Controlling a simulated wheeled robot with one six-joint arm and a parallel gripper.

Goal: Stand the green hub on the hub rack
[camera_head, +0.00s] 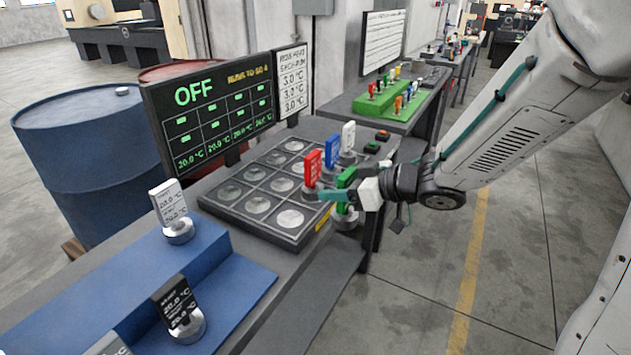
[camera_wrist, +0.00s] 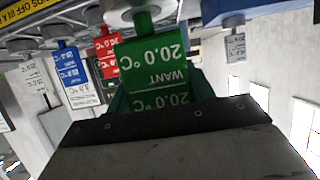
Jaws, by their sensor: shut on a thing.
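The green hub (camera_head: 345,178) has an upright green plate over a round grey base. It is in my gripper (camera_head: 350,194), just off the right edge of a dark board of round wells (camera_head: 245,208). In the wrist view the green hub (camera_wrist: 150,65) appears upside down, its "20.0 °C" face towards the camera, with teal fingers (camera_wrist: 160,95) at its sides. A blue stepped stand (camera_head: 235,285) at the front left holds a white hub (camera_head: 170,205) and a black hub (camera_head: 177,302). A green stepped stand (camera_head: 372,107) is farther back. Neither stand is clearly labelled as the hub rack.
A red hub (camera_head: 312,168), a blue hub (camera_head: 332,152) and a white hub (camera_head: 348,138) stand close beside my gripper, by the board's right edge. A display reading OFF (camera_head: 210,110) rises behind the board. A blue barrel (camera_head: 85,165) stands left. The right-hand floor is clear.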

